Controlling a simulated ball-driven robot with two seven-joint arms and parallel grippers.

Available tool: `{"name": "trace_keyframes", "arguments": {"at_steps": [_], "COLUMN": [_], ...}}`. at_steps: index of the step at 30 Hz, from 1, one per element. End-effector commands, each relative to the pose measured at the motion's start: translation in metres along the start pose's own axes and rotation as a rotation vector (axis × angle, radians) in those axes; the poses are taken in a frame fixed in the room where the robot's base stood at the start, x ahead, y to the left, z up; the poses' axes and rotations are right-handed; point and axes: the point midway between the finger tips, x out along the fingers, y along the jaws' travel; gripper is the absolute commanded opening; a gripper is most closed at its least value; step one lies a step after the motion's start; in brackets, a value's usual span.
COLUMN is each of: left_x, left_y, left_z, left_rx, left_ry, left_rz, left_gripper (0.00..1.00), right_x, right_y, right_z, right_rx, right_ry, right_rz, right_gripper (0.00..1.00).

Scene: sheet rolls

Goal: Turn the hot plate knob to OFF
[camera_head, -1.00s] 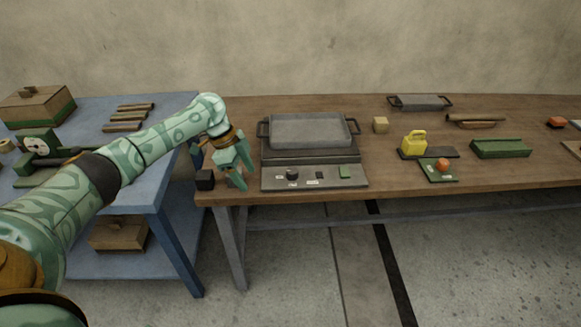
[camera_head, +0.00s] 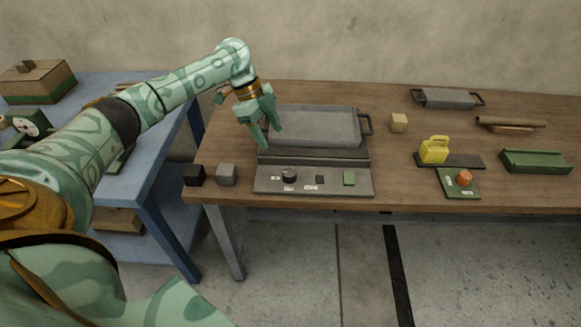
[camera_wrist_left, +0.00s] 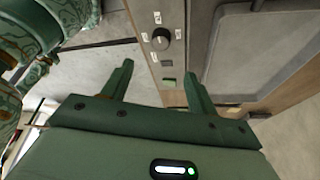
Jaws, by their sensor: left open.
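The hot plate (camera_head: 312,150) stands on the wooden table with a grey pan (camera_head: 312,126) on top. Its front panel (camera_head: 335,187) carries a round dark knob (camera_head: 290,175) with small pale labels around it, too small to read. My left gripper (camera_head: 269,136) is open and empty, pointing down above the left part of the hot plate, behind the knob in the head view and apart from it. In the left wrist view the knob (camera_wrist_left: 160,39) shows beyond the two spread fingers (camera_wrist_left: 157,70). My right gripper is not in view.
A black cube (camera_head: 194,175) and a grey cube (camera_head: 227,174) sit left of the panel. A yellow weight-like object (camera_head: 433,150) and an orange knob (camera_head: 464,178) stand further right. Bare tabletop lies between.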

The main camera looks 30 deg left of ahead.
Motion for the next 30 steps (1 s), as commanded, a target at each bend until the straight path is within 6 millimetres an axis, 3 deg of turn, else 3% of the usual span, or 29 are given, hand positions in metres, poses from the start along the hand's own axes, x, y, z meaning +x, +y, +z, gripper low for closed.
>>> {"name": "trace_keyframes", "arguments": {"at_steps": [1,6,15,21,29,30], "left_x": [0.018,0.064,0.123,0.136,0.136,0.136], "left_y": [0.000,0.001,0.001,0.000,0.000,0.000], "left_z": [0.001,0.002,0.001,0.000,0.000,0.000], "left_rx": [0.000,0.000,0.000,0.000,0.001,0.001], "left_ry": [0.001,-0.001,-0.001,-0.001,-0.001,-0.001], "left_rz": [0.006,0.007,0.004,0.000,-0.001,-0.001], "left_gripper": [0.59,0.59,0.59,0.59,0.59,0.51], "right_x": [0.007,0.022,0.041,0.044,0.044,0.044], "right_y": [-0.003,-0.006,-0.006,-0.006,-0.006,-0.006], "right_z": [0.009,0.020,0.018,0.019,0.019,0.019], "right_rx": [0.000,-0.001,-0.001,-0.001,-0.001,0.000], "right_ry": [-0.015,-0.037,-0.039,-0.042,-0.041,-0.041], "right_rz": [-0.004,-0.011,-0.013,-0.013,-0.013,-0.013], "right_gripper": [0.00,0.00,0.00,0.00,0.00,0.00]}}
